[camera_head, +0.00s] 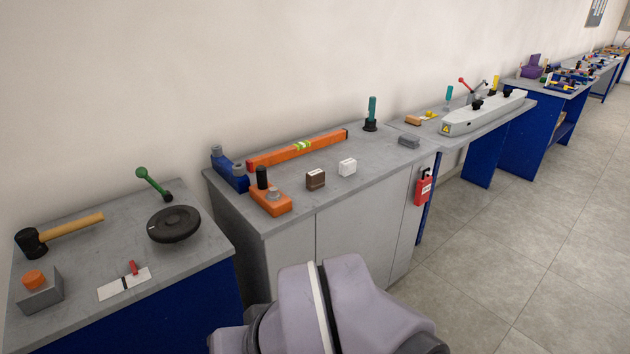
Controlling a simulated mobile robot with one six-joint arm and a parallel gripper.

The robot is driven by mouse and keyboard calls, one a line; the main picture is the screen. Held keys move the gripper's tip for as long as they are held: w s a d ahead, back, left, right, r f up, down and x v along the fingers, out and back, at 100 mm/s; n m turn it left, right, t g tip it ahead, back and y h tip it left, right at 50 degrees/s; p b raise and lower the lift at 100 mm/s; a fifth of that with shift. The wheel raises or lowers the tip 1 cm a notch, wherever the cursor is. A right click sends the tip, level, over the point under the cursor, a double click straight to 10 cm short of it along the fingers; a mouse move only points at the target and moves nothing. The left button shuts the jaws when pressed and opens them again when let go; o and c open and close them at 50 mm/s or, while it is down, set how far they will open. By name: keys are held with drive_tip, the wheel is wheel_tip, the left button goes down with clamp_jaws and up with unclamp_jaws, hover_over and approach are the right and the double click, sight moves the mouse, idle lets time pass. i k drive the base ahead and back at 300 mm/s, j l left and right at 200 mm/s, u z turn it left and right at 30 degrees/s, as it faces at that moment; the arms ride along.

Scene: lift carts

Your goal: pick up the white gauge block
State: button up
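The white gauge block (347,167) stands on the grey top of the middle cabinet, close to its front edge. A brown block (315,179) of similar shape stands just to its left, with a small gap between them. A part of my own arm shows at the bottom centre, in front of the cabinet and below the blocks. My gripper's fingers are not visible in this view.
On the cabinet top (385,158), an orange level (298,149) lies behind the blocks, an orange device (270,198) stands left, and a grey block (409,141) lies right. A red padlock tag (423,187) hangs at the cabinet's right side. Open floor (520,240) lies to the right.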

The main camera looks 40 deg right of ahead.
sight(348, 167)
drive_tip(key=z, duration=1.35)
